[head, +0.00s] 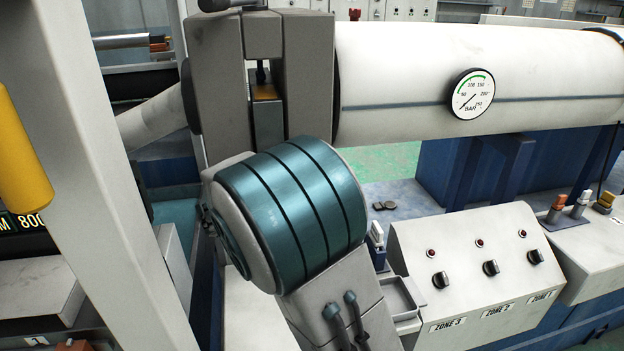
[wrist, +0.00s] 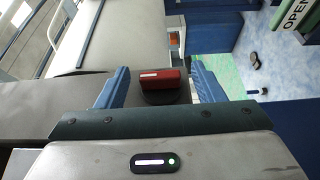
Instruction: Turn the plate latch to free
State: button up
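In the wrist view, a red block-shaped handle with a pale stripe (wrist: 163,79) sits on a dark round base against a grey surface. It looks like the plate latch. My gripper (wrist: 160,71) is open, with one blue finger to the left of the red handle and one to the right. Gaps show on both sides, so neither finger appears to touch it. How deep the handle lies between the fingers I cannot tell. In the head view, my arm hides the gripper, and I cannot make out the red handle.
In the head view, a white barrel with a pressure gauge (head: 472,94) runs right from thick grey plates (head: 308,75). A control box with zone knobs (head: 465,262) stands at lower right. A pale post (head: 95,170) rises at left.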

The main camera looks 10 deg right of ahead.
jog(key=v, duration=0.7)
jog(key=shift+a, duration=0.25)
jog(key=shift+s, duration=0.1)
jog(key=s+d+m+g+y+p, duration=0.2)
jog(key=s+d+g+y+p, duration=0.4)
jog(key=s+d, duration=0.45)
jog(key=s+a+r+m+t+y+p, duration=0.2)
jog(key=s+r+y+p, duration=0.1)
jog(key=s+y+p, duration=0.4)
jog(key=s+y, duration=0.3)
jog(key=s, duration=0.2)
jog(key=shift+a+r+m+y+p, duration=0.15)
jog(key=shift+r+m+y+p, duration=0.15)
jog(key=shift+m, duration=0.1)
